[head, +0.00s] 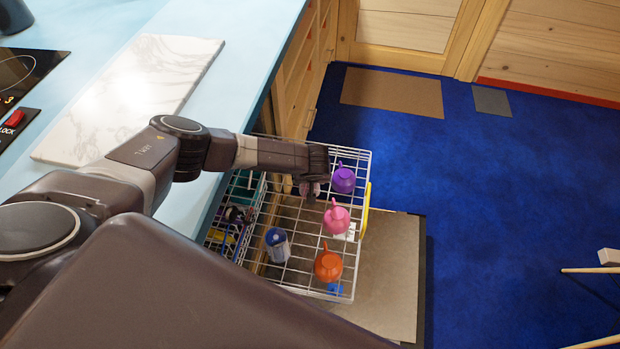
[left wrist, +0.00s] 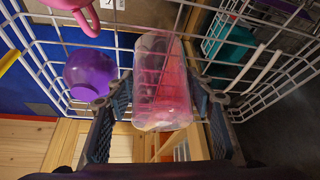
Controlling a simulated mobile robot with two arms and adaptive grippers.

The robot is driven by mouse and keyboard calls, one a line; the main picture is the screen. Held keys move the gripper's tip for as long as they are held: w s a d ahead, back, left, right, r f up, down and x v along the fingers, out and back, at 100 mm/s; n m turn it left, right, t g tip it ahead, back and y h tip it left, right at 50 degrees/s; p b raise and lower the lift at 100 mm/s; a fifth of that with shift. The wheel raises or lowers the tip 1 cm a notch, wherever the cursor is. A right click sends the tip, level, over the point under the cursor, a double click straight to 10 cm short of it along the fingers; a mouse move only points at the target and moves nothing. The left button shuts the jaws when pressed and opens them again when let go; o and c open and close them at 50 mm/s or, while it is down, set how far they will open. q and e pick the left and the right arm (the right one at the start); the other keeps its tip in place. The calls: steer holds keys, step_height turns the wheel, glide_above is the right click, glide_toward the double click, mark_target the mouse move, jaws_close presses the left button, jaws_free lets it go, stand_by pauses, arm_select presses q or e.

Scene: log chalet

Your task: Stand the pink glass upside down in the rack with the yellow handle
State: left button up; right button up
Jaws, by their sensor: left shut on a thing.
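The clear pink glass (left wrist: 162,85) is between the two fingers of my left gripper (left wrist: 163,118) in the left wrist view. In the head view my left gripper (head: 314,186) is over the back part of the wire rack (head: 300,268), and the glass is mostly hidden by it. The rack's yellow handle (head: 365,208) is on its right side. I cannot tell for certain which end of the glass is down or whether it touches the wires. My right gripper is not in view.
A purple cup (head: 343,179), a pink cup (head: 337,219), an orange cup (head: 328,265) and a blue-capped container (head: 277,244) are in the rack. The purple cup (left wrist: 90,74) is close beside my left finger. The counter (head: 235,75) edge is left of the rack.

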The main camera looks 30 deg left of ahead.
arm_select(q)
steer(key=o, duration=1.5)
steer(key=v, duration=1.2)
steer(key=shift+d, duration=0.1)
steer(key=shift+r, duration=0.15)
